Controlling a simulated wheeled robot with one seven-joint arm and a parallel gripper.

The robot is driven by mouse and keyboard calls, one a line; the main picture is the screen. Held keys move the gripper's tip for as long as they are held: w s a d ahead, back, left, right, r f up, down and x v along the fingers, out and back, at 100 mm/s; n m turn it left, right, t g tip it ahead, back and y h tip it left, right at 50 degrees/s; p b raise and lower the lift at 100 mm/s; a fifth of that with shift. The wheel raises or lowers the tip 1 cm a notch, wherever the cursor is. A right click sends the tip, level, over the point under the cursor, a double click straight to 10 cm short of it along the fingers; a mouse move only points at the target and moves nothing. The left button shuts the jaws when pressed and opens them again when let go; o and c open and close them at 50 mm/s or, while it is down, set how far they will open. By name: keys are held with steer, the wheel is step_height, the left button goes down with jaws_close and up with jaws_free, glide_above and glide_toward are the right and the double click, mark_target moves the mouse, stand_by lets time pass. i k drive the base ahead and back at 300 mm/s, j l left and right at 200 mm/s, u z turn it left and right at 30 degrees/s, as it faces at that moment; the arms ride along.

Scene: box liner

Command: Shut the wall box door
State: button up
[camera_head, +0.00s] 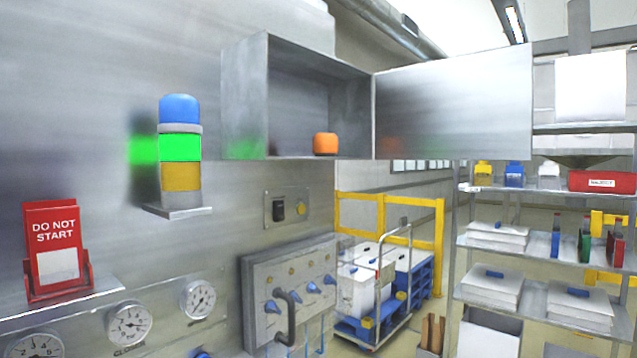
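The wall box (245,98) is an open-fronted grey metal box high on the wall, in the upper middle of the head camera view. Its door (455,101) is a flat brushed-metal panel, hinged at the box's right edge. The door stands wide open, swung out to the right. An orange rounded object (325,143) sits on the box floor inside, near the front. My gripper is not in view.
A signal tower (180,147) with blue, green and yellow segments stands left of the box. Below are a red "DO NOT START" sign (56,245), gauges (129,324) and a valve panel (290,285). Shelves (545,245) and a cart (375,290) stand to the right.

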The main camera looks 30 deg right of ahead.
mark_target(479, 106)
steer(key=l+u, duration=0.15)
steer(key=u, duration=0.4)
steer(key=l+u, duration=0.2)
steer(key=l, duration=0.2)
steer(key=k+l+u, duration=0.1)
steer(key=l+u, duration=0.15)
steer(key=l, duration=0.15)
steer(key=k+l+u, duration=0.2)
steer(key=l, duration=0.2)
steer(key=k+l, duration=0.15)
steer(key=l, duration=0.3)
steer(key=k+l+u, duration=0.15)
steer(key=l, duration=0.25)
steer(key=k+l, duration=0.1)
steer(key=l, duration=0.35)
steer(key=k+l+u, duration=0.1)
steer(key=l, duration=0.3)
steer(key=k+l+u, duration=0.1)
steer(key=l, duration=0.3)
steer(key=k+l, duration=0.45)
steer(key=l, duration=0.25)
steer(key=k+l, duration=0.2)
steer(key=l, duration=0.2)
steer(key=k+l, duration=0.15)
steer(key=l, duration=0.25)
steer(key=k+l, duration=0.2)
steer(key=l, duration=0.15)
steer(key=i+l+u, duration=0.25)
steer(key=k+j, duration=0.05)
